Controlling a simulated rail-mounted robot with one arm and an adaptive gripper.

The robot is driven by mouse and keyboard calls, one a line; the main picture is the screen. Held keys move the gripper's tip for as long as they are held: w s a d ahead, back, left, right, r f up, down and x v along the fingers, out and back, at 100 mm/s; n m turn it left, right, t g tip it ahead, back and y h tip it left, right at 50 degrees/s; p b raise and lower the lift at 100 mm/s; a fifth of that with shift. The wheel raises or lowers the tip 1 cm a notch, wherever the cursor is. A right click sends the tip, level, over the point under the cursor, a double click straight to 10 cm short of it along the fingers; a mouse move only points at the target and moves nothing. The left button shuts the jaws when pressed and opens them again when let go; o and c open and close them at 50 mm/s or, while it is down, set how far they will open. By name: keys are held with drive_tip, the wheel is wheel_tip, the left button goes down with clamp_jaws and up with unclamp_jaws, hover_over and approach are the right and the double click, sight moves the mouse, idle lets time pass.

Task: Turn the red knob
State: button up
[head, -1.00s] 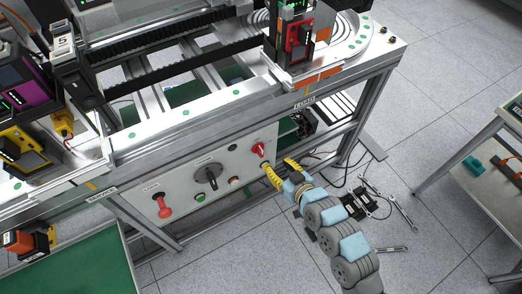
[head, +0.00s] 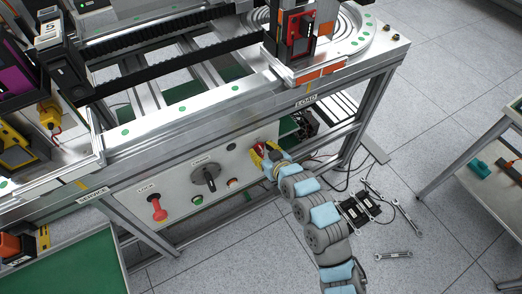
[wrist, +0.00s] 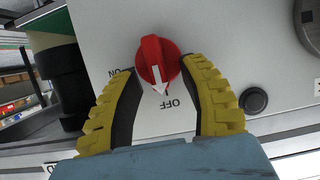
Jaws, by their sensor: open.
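The red knob (wrist: 158,62) sits on a light grey panel (wrist: 100,30) in the wrist view. Its white pointer faces down, close to the "OFF" label, and an "ON" label is at its left. My gripper (wrist: 160,72) has its two yellow fingers spread, one on each side of the knob; I cannot tell whether either touches it. In the head view my gripper (head: 262,153) is at the panel's right end, and the red knob (head: 260,147) shows partly between its fingers.
The panel also bears a black rotary switch (head: 209,177), a red-handled switch (head: 158,209) and small buttons. A black button (wrist: 253,100) is right of my gripper. The frame's table edge (head: 215,110) runs above the panel. Tools (head: 394,254) lie on the floor at right.

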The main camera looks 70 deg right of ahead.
drive_tip(key=shift+w, duration=0.15)
clamp_jaws()
